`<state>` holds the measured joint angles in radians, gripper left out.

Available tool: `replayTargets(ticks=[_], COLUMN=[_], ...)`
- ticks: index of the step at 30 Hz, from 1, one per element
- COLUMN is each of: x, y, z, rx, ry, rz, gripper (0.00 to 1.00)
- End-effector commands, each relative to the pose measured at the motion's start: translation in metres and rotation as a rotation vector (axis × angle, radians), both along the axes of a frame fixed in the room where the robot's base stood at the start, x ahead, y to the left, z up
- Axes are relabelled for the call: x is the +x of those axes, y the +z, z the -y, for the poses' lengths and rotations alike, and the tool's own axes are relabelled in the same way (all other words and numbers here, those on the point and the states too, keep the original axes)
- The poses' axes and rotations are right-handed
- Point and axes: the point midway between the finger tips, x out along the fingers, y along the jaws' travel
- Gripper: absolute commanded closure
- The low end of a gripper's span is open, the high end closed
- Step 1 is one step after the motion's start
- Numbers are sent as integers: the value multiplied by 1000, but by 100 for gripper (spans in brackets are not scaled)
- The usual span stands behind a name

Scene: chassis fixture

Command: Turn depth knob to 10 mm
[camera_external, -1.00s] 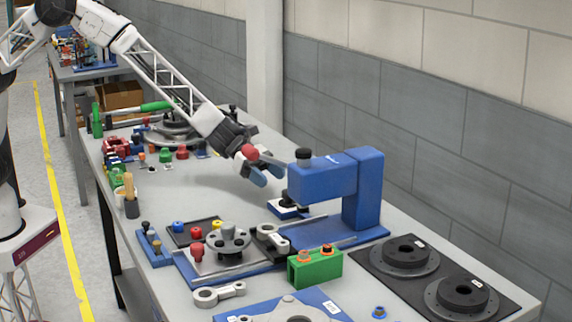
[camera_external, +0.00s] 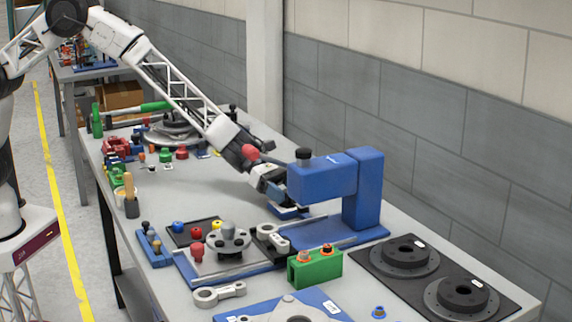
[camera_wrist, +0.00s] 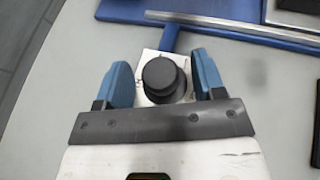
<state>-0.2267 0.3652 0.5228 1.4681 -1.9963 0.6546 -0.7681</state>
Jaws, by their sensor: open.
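In the wrist view, a round black knob (camera_wrist: 160,76) sits on a pale metal plate (camera_wrist: 151,55) with small dark marks. I cannot read the marks or the setting. My gripper (camera_wrist: 163,68) is open, with one blue finger on each side of the knob and a visible gap to each. In the external view, my gripper (camera_external: 276,188) is low beside the head of the blue press (camera_external: 320,183); the lower knob there is hidden. The blue base (camera_external: 290,212) of the knob unit shows below the fingers.
Another black knob (camera_external: 303,153) tops the press. A green block (camera_external: 315,268) and a clamp tray (camera_external: 215,262) with several knobs stand in front. A dark mat (camera_external: 375,262) with round black fixtures lies to the right. The bench left of my gripper is fairly clear.

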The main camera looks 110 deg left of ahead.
Motion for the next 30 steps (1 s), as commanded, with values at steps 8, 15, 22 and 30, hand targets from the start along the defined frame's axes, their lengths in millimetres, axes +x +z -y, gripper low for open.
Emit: replayTargets(ticks=[8, 15, 22, 30], x=[0, 0, 0, 1], y=[0, 0, 0, 0], z=[0, 0, -1, -1], rx=[0, 0, -1, 0], ry=[0, 0, -16, -96], rz=[0, 0, 1, 1], gripper=[60, 86, 86, 86])
